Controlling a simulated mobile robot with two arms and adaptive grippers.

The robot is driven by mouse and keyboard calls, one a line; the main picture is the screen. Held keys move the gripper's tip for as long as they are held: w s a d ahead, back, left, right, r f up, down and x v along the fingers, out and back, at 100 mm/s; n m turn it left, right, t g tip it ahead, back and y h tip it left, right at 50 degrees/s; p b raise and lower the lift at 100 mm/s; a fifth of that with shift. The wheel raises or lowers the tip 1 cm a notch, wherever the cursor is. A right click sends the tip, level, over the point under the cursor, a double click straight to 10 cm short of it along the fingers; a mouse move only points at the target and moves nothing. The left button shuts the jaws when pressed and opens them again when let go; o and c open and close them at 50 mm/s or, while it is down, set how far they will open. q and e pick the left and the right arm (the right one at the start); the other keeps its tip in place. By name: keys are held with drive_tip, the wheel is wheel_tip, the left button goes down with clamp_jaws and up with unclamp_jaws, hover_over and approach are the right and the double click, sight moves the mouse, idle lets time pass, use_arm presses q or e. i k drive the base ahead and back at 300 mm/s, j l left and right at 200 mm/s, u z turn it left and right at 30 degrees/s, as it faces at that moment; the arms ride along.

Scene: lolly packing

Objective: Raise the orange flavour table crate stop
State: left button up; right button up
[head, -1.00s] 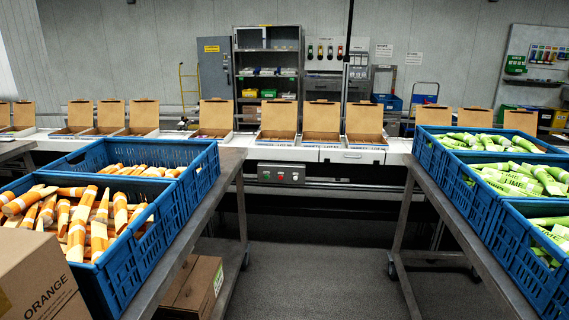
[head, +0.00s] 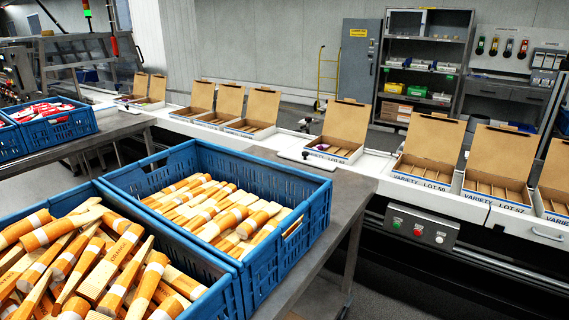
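The orange flavour table (head: 350,205) is a grey steel table. It bears a far blue crate (head: 287,232) and a near blue crate (head: 228,296), standing end to end and filled with orange-and-white wrapped lollies. A flat pale piece with a small dark knob (head: 306,155) lies beyond the far crate, where the table meets the conveyor. I cannot tell whether it is the crate stop or part of the conveyor. No other stop shows clearly; the crates hide much of the tabletop. Neither of my grippers is in view.
A white conveyor (head: 375,184) with several open cardboard boxes (head: 346,130) runs behind the table. A control box (head: 421,229) with buttons hangs below it. Another table at left bears blue crates (head: 55,128) with red-and-white lollies. Bare floor shows between the two tables.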

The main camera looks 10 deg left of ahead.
sight(303, 159)
drive_tip(key=i+l+u, duration=0.1)
drive_tip(key=i+l, duration=0.6)
drive_tip(key=l, duration=0.25)
drive_tip(key=i+l+u, duration=0.15)
drive_tip(key=i+l, duration=0.2)
drive_tip(key=l, duration=0.1)
